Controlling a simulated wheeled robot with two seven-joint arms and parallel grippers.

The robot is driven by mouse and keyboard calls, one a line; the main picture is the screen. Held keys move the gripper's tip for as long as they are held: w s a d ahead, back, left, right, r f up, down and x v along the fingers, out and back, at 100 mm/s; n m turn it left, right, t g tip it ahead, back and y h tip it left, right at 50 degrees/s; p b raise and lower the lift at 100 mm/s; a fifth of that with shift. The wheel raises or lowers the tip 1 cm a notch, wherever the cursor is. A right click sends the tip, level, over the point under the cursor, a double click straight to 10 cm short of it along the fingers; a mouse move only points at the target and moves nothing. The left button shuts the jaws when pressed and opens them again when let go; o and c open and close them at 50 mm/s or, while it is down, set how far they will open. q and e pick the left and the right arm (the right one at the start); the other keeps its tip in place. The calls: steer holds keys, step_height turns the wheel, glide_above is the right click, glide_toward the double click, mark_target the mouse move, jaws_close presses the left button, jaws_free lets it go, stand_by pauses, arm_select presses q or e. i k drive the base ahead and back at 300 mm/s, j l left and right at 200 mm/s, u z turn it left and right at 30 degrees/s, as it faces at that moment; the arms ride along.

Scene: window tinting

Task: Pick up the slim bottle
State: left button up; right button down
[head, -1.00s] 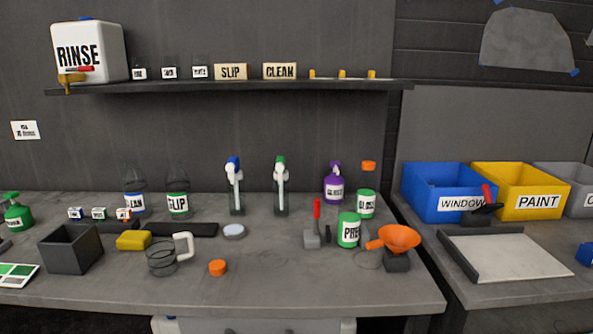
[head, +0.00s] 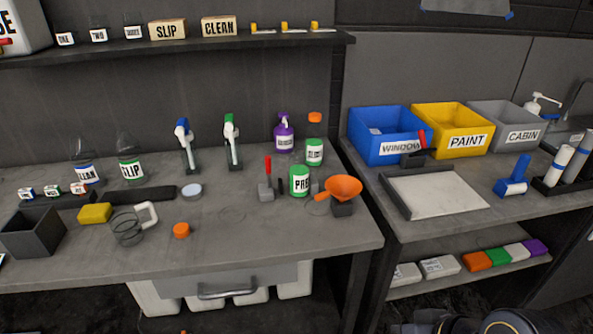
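A slim clear bottle (head: 314,151) with a green-and-white label and an orange cap stands upright at the back right of the left bench. A green bottle labelled PRE (head: 299,181) stands in front of it and a little left. A purple pump bottle (head: 284,135) stands to its left. I cannot read the slim bottle's label fully. Neither of my grippers shows in the head view. A dark rounded part at the bottom right edge looks like my own arm, with no fingers visible.
An orange funnel (head: 342,188) on a stand is right of the PRE bottle. A red-handled tool (head: 267,180) stands left of it. Two spray bottles (head: 187,145) stand further left. Blue (head: 370,152), yellow and grey bins sit on the right bench. The left bench's front right is clear.

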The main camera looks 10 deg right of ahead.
mark_target(299, 161)
steer(key=i+j+u, duration=0.25)
steer(key=i+j, duration=0.6)
